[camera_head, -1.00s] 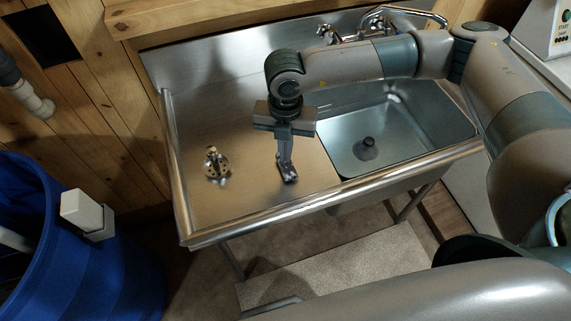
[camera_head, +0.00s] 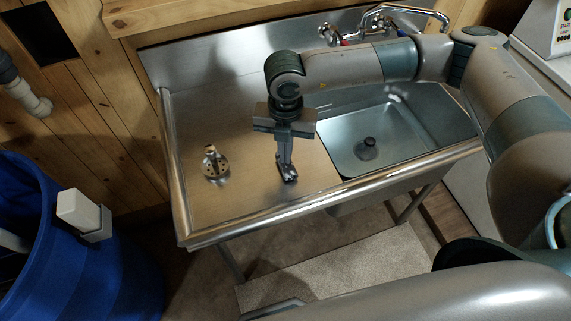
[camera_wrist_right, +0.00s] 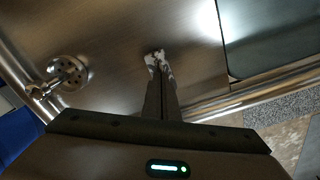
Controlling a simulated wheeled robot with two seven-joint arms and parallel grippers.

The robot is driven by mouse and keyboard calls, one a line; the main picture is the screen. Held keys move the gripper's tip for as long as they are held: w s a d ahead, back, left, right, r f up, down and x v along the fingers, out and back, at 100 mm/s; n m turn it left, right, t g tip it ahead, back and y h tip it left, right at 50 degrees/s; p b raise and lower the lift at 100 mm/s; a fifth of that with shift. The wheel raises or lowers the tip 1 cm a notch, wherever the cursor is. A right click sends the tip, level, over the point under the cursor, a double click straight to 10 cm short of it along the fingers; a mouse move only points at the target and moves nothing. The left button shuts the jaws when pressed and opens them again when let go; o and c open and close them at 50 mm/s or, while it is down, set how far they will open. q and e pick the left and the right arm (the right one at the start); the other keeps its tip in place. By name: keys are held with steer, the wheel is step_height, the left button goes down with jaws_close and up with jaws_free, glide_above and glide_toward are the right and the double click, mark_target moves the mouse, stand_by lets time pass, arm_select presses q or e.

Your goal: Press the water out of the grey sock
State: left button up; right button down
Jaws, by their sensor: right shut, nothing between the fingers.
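My right gripper (camera_head: 287,172) points down with its fingertips at the bare left side of the steel sink unit (camera_head: 245,190). It is shut, with nothing visible between its fingers. In the right wrist view its fingertips (camera_wrist_right: 155,58) meet close together over the steel surface. I cannot make out a grey sock clearly in either view. A small dark object (camera_head: 366,148) sits on the floor of the sink basin (camera_head: 400,130); I cannot tell whether it is a drain fitting or cloth. My left gripper is not in view.
A metal strainer-like fitting (camera_head: 214,165) stands on the drainboard, left of my gripper; it also shows in the right wrist view (camera_wrist_right: 68,75). A faucet (camera_head: 375,25) is at the back. A blue barrel (camera_head: 100,270) stands at the left. The drainboard is otherwise mostly clear.

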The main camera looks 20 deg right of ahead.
steer(key=shift+s+f+b, duration=0.2)
steer(key=shift+f+b, duration=0.1)
steer(key=shift+b, duration=0.15)
stand_by(0.7)
steer(key=shift+w+r+b, duration=0.1)
steer(key=shift+r+b, duration=0.15)
steer(key=shift+b, duration=0.25)
stand_by(1.4)
steer(key=shift+f+b, duration=0.3)
steer(key=shift+b, duration=0.4)
stand_by(0.8)
steer(key=shift+r+b, duration=0.15)
steer(key=shift+b, duration=0.2)
stand_by(0.7)
steer(key=shift+d+r, duration=0.1)
steer(key=shift+d, duration=0.05)
stand_by(0.5)
